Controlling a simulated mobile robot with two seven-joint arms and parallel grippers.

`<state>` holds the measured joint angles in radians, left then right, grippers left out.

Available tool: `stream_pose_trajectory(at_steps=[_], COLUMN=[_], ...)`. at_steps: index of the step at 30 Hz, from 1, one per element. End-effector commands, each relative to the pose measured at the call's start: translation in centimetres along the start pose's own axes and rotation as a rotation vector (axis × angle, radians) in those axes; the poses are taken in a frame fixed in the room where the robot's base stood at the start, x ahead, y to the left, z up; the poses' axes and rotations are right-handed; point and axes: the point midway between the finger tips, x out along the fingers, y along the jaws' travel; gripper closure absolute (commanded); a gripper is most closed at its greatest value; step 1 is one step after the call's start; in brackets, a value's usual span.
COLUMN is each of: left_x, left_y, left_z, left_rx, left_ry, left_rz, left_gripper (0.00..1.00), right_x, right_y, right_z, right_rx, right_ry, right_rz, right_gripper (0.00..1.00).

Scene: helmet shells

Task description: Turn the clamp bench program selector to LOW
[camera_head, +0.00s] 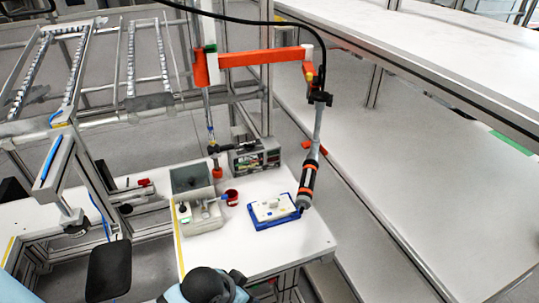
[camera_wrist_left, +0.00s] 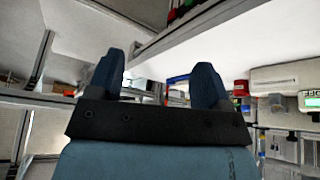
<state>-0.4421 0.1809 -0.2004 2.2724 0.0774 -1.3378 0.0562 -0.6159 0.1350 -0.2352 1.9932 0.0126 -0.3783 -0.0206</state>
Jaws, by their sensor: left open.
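A grey bench unit (camera_head: 203,219) with a dark-topped box (camera_head: 190,179) stands on the white table in the head view. It carries small controls, including a dark round one (camera_head: 184,207) and a green spot. I cannot tell which is the program selector, and no setting can be read. My left gripper (camera_wrist_left: 158,78) is open in the left wrist view, with its two dark blue fingers apart and nothing between them. It is apart from the equipment beyond. A pale device with a lit green display (camera_wrist_left: 314,103) shows at that view's right edge. My right gripper is not in view.
A red cup (camera_head: 231,197) and a blue tray (camera_head: 258,224) with a white part stand right of the unit. A screwdriver (camera_head: 309,182) hangs from an orange arm (camera_head: 265,58) beside the tray. A control box (camera_head: 257,158) stands behind. The table's front right is clear.

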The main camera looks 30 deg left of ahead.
Motion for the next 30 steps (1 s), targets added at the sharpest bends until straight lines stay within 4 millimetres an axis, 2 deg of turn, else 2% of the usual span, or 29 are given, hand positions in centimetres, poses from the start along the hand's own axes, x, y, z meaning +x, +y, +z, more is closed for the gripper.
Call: stream_pose_trajectory(at_steps=[1,5,8,14,18,22,27,30], left_x=[0.8,2.5,4.3,7.8,9.0,8.5,5.5,3.2], left_y=[-0.3,-0.8,-1.5,-5.3,-10.0,-15.8,-24.4,-28.6], left_z=[-1.3,-4.5,-7.7,-15.5,-21.4,-27.2,-34.1,-36.9], left_rx=[0.009,0.019,0.026,0.002,-0.056,-0.145,-0.303,-0.393], left_ry=[-0.024,-0.076,-0.097,-0.122,-0.132,-0.129,-0.107,-0.089], left_rz=[0.004,0.019,0.022,-0.007,-0.057,-0.117,-0.197,-0.229], left_gripper=[0.28,0.28,0.28,0.28,0.28,0.28,0.28,0.28], right_x=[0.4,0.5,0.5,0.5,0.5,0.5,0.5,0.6], right_y=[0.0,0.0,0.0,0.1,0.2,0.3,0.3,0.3], right_z=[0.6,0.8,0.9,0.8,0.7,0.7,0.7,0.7], right_rx=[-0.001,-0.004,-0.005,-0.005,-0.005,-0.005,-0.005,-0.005], right_ry=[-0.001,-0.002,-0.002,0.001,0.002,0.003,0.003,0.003], right_rz=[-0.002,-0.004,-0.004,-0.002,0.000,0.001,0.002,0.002], right_gripper=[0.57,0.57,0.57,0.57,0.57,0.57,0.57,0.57])
